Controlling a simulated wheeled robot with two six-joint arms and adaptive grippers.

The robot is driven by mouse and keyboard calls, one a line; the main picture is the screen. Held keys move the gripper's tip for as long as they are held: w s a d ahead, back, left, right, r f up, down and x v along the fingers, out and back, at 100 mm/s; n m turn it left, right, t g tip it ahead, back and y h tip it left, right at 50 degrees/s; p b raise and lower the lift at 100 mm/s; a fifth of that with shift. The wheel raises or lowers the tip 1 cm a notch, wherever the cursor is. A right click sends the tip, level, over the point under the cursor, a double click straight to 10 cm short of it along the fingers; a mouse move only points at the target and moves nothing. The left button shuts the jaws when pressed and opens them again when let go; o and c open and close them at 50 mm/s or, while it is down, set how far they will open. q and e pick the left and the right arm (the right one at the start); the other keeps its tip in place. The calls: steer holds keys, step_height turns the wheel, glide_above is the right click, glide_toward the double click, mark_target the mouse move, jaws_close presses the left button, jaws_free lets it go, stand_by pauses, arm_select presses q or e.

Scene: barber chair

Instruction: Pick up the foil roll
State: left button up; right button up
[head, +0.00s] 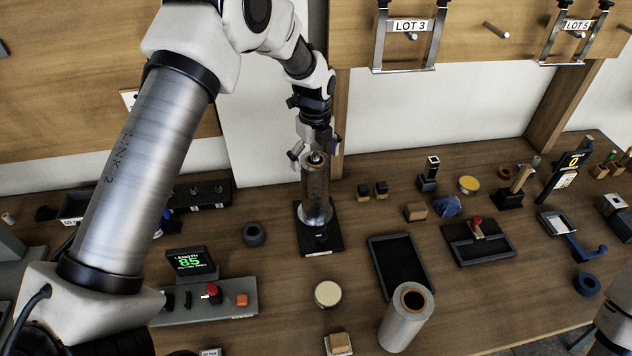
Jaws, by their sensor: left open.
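A shiny, brownish metallic roll (316,185) stands upright on a spindle with a black base (321,240) in the middle of the bench. My left gripper (315,153) points down at the top of this roll. Its fingers are open, one to each side of the spindle tip; I cannot tell whether they touch the roll. A second, silver-grey roll (403,325) with a brown core stands at the front, apart from the gripper. Either roll could be the foil roll. My right gripper is not in view.
A black tray (401,268) lies between the rolls. A control box with a display reading 85 (192,261) and a red button is at left. A dark ring (254,234) and a round pale disc (328,293) lie near the stand. Small tools crowd the right side.

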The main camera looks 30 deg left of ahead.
mark_target(315, 188)
arm_select(q)
steer(key=f, duration=0.3)
steer(key=w+f, duration=0.1)
steer(key=shift+w+a+f+p, duration=0.1)
steer(key=shift+a+f+p, duration=0.1)
steer(key=shift+a+p, duration=0.15)
steer(key=shift+d+r, duration=0.1)
steer(key=shift+r, duration=0.05)
steer(key=shift+c, duration=0.4)
steer(key=shift+s+d+r, duration=0.15)
steer(key=shift+s, duration=0.15)
steer(key=c, duration=0.6)
steer(key=shift+s, duration=0.1)
steer(key=c, duration=1.2)
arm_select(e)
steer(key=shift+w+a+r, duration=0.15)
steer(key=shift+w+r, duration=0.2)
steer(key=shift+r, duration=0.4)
arm_select(q)
steer(key=shift+r, duration=0.1)
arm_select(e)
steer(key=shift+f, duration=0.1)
